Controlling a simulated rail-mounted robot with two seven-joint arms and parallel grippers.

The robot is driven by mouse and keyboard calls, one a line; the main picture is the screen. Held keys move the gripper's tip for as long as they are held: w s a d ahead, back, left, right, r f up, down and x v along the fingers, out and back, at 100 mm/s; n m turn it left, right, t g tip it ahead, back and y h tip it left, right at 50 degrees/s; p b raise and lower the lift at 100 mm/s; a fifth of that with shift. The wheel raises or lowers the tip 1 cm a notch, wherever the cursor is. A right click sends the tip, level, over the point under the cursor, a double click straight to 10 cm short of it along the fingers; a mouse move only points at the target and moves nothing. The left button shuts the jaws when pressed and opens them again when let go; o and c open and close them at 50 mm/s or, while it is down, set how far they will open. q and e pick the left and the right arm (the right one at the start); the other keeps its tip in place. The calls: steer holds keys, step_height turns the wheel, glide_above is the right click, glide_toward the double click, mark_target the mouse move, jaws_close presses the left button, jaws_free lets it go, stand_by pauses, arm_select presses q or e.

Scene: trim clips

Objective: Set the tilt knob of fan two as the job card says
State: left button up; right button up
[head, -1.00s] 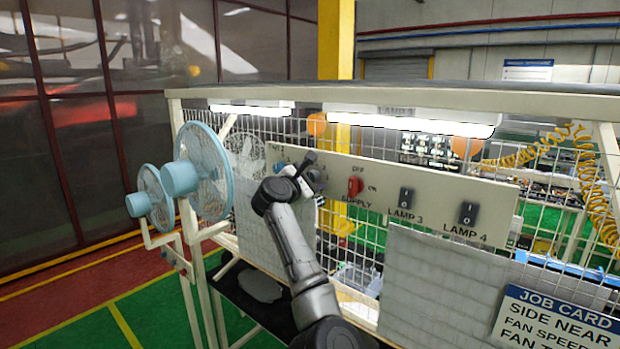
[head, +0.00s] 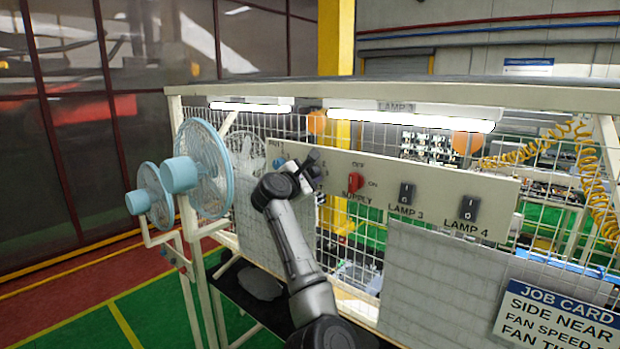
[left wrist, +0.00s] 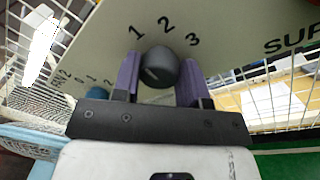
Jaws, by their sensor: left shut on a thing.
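My left gripper (head: 311,161) is at the switch panel (head: 335,172). In the left wrist view, its two purple-grey fingers (left wrist: 160,72) are shut on a round dark knob (left wrist: 161,64), one on each side. The numbers 1, 2 and 3 arc around this knob. A pale mark shows on its face, but I cannot tell which number it points at. The knob's name is not readable, and in the head view the gripper mostly hides it. The job card (head: 555,318) is at lower right, cut by the frame; "SIDE NEAR" and parts of fan lines are readable. My right gripper is not in view.
A blue knob (left wrist: 98,94) sits left of the dark one. The red supply switch (head: 355,182) and lamp 3 (head: 406,194) and lamp 4 (head: 468,208) switches are to the right. Two blue fans (head: 203,172) (head: 155,196) stand at left. Wire mesh backs the panel.

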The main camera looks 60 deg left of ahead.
arm_select(q)
steer(key=shift+a+f+m+t+h+b, duration=0.1)
steer(key=shift+m+t+h+b, duration=0.2)
steer(key=shift+m+b, duration=1.95)
steer(key=shift+r+m+t+h+b, duration=0.1)
steer(key=shift+m+t+h+b, duration=0.45)
steer(key=shift+m, duration=3.15)
steer(key=shift+a+f+m+t+y+b, duration=0.15)
steer(key=shift+m+b, duration=1.6)
steer(key=shift+m, duration=1.2)
steer(key=shift+d+m, duration=0.15)
steer(key=shift+m, duration=0.15)
steer(key=o, duration=0.9)
